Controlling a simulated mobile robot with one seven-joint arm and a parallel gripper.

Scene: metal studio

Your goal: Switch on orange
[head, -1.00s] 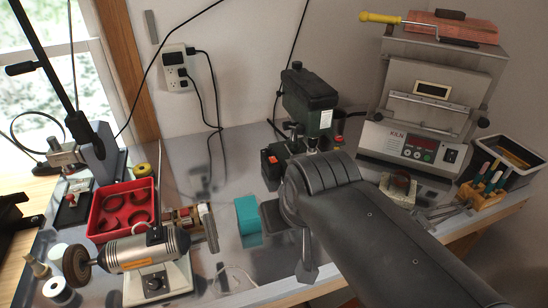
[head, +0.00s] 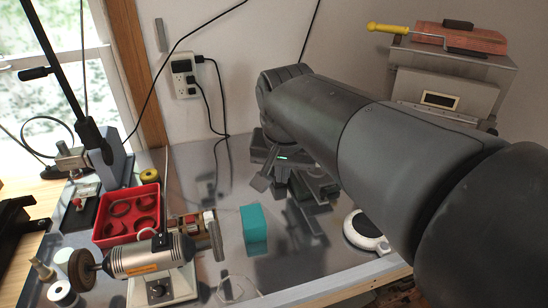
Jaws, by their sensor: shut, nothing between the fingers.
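No orange switch shows now. My dark arm reaches across the view and covers the drill press almost wholly, where an orange-red control box showed earlier. My gripper (head: 262,179) hangs below the arm's far end, above the bench beside the teal block. It appears shut and empty. Its fingertips are small and dark against dark parts behind, so I cannot tell whether they touch anything. A small green light glows on the wrist. The kiln (head: 441,98) stands at the back right; my arm hides its control panel.
The teal block (head: 253,230) stands on the metal bench. The polishing motor (head: 152,257) and red tray (head: 127,212) are on the left. A wall outlet (head: 184,77) with black cords is behind. A round white-rimmed object (head: 367,232) lies near the front edge.

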